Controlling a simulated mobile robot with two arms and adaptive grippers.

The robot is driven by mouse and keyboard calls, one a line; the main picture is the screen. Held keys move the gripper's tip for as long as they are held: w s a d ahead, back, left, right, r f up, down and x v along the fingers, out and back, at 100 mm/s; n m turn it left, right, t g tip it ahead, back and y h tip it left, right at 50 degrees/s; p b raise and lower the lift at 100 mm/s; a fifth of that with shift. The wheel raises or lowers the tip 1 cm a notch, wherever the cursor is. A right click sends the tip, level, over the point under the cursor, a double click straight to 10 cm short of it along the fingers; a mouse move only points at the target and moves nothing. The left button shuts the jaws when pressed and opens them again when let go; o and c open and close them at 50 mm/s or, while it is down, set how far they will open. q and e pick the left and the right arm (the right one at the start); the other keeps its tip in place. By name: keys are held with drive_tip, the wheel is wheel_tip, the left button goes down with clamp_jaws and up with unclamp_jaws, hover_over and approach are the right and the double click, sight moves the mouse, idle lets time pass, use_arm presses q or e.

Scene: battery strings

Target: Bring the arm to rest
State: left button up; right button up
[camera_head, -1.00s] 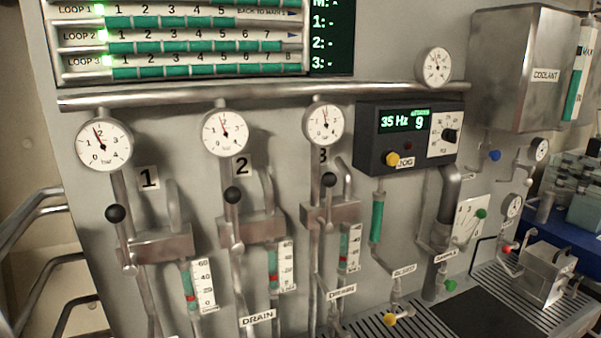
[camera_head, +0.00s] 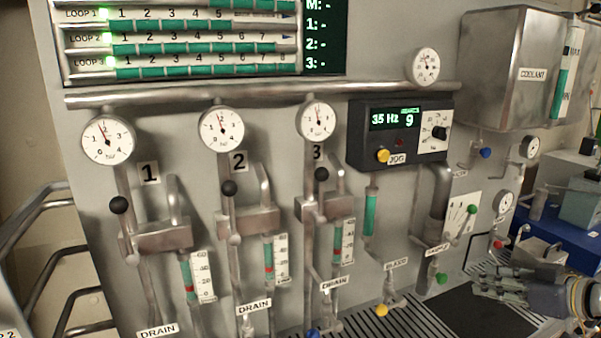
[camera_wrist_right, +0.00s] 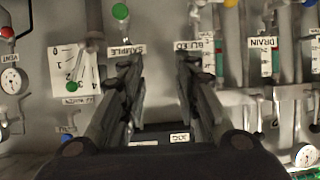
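My right gripper (camera_head: 480,285) comes in from the lower right edge of the head view, in front of the panel's lower right part, near the dark mat and grille. In the right wrist view its two fingers (camera_wrist_right: 159,68) stand apart with a clear gap, and nothing is between them. That view shows the panel upside down, with the SAMPLE label (camera_wrist_right: 127,49) and BLEED label (camera_wrist_right: 188,46) beyond the fingertips. My left gripper is not in view.
The panel carries three gauges, the first at left (camera_head: 109,140), black-knobbed levers, a control box (camera_head: 400,133) reading 35 Hz and a coolant tank (camera_head: 510,70). Green (camera_head: 441,279) and yellow (camera_head: 381,310) knobs sit low near my right gripper. Metal rails (camera_head: 40,225) stand at left.

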drive_tip(key=s+a+f+g+h, duration=0.1)
drive_tip(key=s+a+f+g, duration=0.1)
drive_tip(key=s+a+f, duration=0.35)
drive_tip(key=s+a+f+g, duration=0.1)
drive_tip(key=s+a+f, duration=0.1)
drive_tip(key=f, duration=0.7)
drive_tip(key=s+a+f+g+h, duration=0.15)
drive_tip(key=s+a+f, duration=0.25)
drive_tip(key=f, duration=0.4)
drive_tip(key=s+a+f+m+g+h, duration=0.1)
drive_tip(key=s+a+f+g, duration=0.2)
drive_tip(key=s, duration=0.7)
drive_tip(key=s+a+f+m+g+h, duration=0.1)
drive_tip(key=s+a+f+h, duration=0.2)
drive_tip(key=s, duration=0.6)
drive_tip(key=s+f+y+b, duration=0.1)
drive_tip(key=s+f+b, duration=0.2)
drive_tip(key=f, duration=2.8)
drive_tip(key=s+d+f+g+b, duration=0.2)
drive_tip(key=s+f, duration=1.4)
drive_tip(key=shift+s+f+b, duration=0.2)
drive_tip(key=shift+f+b, duration=0.1)
drive_tip(key=shift+b, duration=0.05)
